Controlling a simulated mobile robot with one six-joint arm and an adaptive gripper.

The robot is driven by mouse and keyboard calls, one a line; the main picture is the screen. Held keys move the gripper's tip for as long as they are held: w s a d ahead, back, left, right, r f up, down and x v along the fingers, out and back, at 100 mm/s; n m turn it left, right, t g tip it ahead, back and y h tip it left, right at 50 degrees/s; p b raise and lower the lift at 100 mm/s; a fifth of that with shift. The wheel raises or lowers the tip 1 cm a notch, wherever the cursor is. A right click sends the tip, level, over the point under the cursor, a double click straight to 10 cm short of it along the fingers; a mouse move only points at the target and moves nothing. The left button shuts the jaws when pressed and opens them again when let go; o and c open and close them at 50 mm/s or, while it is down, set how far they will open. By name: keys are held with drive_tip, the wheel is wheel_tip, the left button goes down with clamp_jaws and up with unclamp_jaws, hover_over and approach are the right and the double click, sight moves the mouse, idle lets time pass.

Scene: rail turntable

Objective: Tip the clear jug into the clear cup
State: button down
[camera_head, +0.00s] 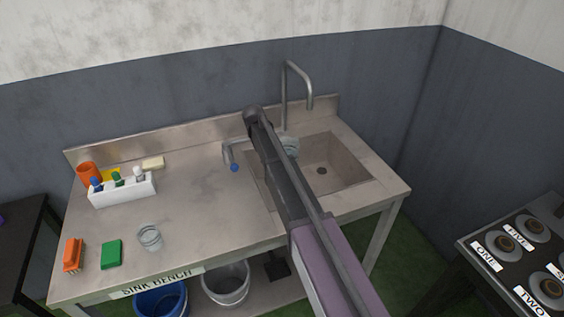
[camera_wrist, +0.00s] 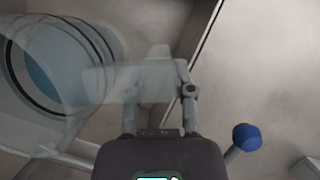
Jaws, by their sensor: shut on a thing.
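The clear jug (camera_wrist: 62,62) fills the left of the wrist view, with dark rings around its wide end and a blue area inside. My gripper (camera_wrist: 160,84) is shut on its clear narrow part, seemingly the handle. In the head view the jug (camera_head: 291,146) shows partly behind my arm, over the sink's back left. My gripper is hidden there. The jug's exact tilt is hard to tell. A clear cup (camera_head: 150,237) stands upright on the bench's front left, well apart from the jug. I cannot make out its contents.
The sink (camera_head: 345,172) and tall faucet (camera_head: 284,95) are at the right. A white caddy (camera_head: 123,190), green sponge (camera_head: 111,254) and orange brush (camera_head: 73,254) are near the cup. The bench middle is clear.

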drive_tip(key=s+a+r+m+y+p, duration=0.2)
drive_tip(key=a+m, duration=0.4)
drive_tip(key=a, duration=0.2)
drive_tip(key=s+a+r+m+y+p, duration=0.2)
drive_tip(key=a+r+m, duration=0.1)
drive_tip(key=a+m, duration=0.3)
drive_tip(key=shift+s+a+r+g+y+p, duration=0.3)
drive_tip(key=shift+a+r+g+p, duration=0.1)
drive_tip(key=shift+a, duration=0.6)
drive_tip(key=shift+a, duration=0.1)
